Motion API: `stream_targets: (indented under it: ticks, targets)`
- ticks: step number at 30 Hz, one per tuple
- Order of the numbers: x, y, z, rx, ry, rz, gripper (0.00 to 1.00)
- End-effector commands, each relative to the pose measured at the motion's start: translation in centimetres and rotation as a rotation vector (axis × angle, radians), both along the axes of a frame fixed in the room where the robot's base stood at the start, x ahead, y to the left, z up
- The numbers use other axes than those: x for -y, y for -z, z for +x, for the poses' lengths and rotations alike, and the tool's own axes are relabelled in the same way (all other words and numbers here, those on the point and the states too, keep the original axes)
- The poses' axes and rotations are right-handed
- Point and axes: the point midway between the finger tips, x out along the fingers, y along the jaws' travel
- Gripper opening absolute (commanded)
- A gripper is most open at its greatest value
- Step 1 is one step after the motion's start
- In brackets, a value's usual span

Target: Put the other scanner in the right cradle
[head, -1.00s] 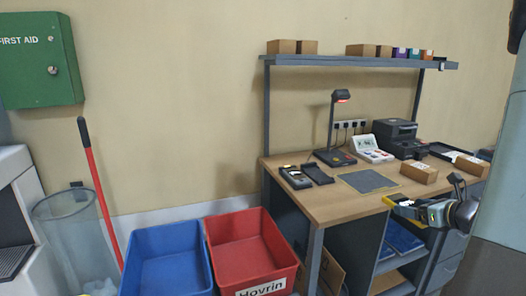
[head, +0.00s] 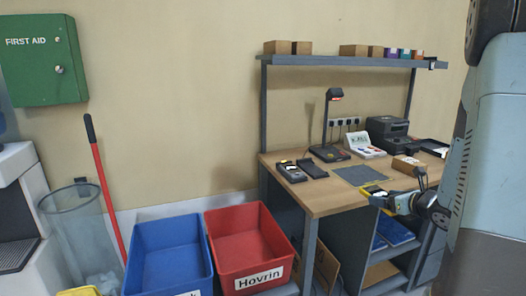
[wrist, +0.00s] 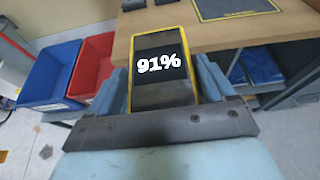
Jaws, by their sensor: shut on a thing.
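In the head view the scanner is a small yellow and dark shape near the bench's front edge, in front of the grey mat. Two dark cradles sit side by side at the bench's left end. The left cradle (head: 291,172) seems to hold a device with a pale yellow patch at its top. The right cradle (head: 312,169) looks flat, dark and empty.
The wooden bench (head: 322,200) carries a grey mat (head: 360,175), a lamp stand (head: 329,154), a white keypad device (head: 363,146), a printer (head: 388,134) and a cardboard box (head: 408,165). A shelf (head: 345,61) runs above. Red (head: 246,242) and blue (head: 166,260) bins stand left.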

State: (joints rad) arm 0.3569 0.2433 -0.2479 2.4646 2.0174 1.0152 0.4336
Motion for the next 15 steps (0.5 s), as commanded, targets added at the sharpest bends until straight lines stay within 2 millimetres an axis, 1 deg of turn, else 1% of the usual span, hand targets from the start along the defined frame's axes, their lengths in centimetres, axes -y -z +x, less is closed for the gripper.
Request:
stream_targets:
  ticks: [1, 5, 6, 9, 12, 15]
  targets:
    - [-0.9, 0.5, 1.4, 0.0, -0.004, 0.0, 0.36]
    - [-3.7, 1.9, 5.2, 0.003, 0.001, -0.001, 0.36]
    - [-4.8, 2.4, 6.4, 0.004, 0.005, -0.001, 0.36]
    - [-7.5, 3.8, 9.1, 0.001, 0.011, 0.002, 0.36]
    - [-10.1, 5.0, 11.2, -0.005, 0.019, 0.005, 0.36]
    - [-12.5, 6.2, 12.8, -0.012, 0.026, 0.009, 0.36]
